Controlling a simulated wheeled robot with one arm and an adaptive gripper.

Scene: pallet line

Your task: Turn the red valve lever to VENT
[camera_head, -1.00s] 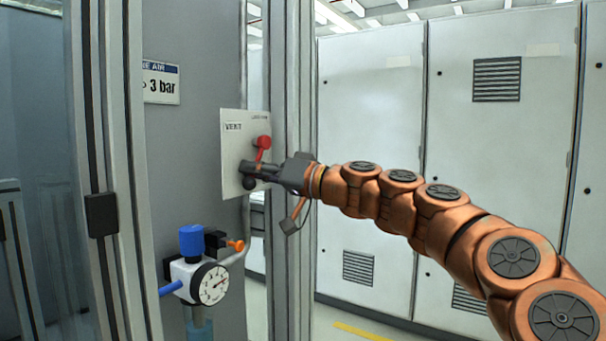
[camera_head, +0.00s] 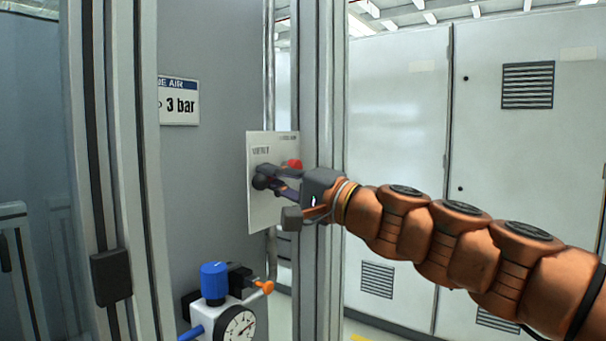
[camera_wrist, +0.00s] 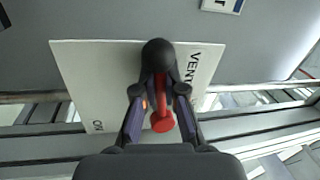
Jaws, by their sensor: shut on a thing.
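A pale valve plate (camera_head: 264,218) is fixed beside the grey panel, with VENT printed at its upper left. The red lever (camera_head: 295,164) shows only its red end behind my gripper (camera_head: 268,177); it points up and to the right from the dark round hub (camera_head: 260,184). In the wrist view the red lever (camera_wrist: 161,120) runs down from the hub (camera_wrist: 158,54), between the two fingers. My gripper (camera_wrist: 159,92) is shut on the lever. VENT stands to the lever's right there; a partly hidden label is at lower left.
A blue-capped regulator (camera_head: 214,283) with a gauge and an orange knob stands below the plate. A metal post (camera_head: 322,110) rises just right of the plate, close behind my gripper. Large white cabinets (camera_head: 395,150) fill the right background.

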